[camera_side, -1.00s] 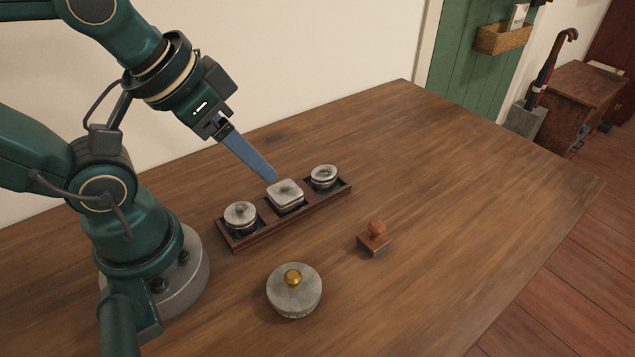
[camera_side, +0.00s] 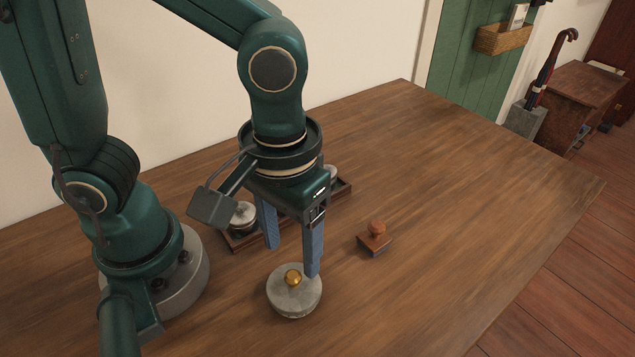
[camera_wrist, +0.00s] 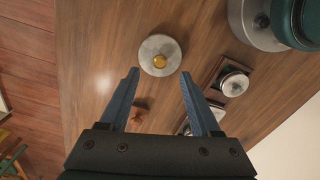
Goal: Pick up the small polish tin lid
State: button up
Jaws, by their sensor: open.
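A round grey lid-like piece (camera_side: 285,303) with a brass knob (camera_side: 293,277) lies on the table in front. It also shows in the wrist view (camera_wrist: 150,64). I cannot tell whether it is the polish tin lid. Several small grey lidded tins sit in a dark wooden tray; the left one (camera_side: 242,217) is partly visible, the right one (camera_side: 331,171) barely, and the middle one is hidden by my arm. My gripper (camera_side: 291,260) points down, open and empty, fingers spread. In the side view its fingertips are above and behind the knobbed piece, apparently not touching it.
The tray (camera_side: 233,245) stands behind my gripper. A wooden stamp (camera_side: 375,240) stands on the table to the right of my gripper; in the wrist view it (camera_wrist: 138,113) shows between the fingers. The table's right side is clear.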

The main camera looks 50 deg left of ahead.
aim_at(293, 275)
jog(key=shift+f, duration=2.45)
grip_shut()
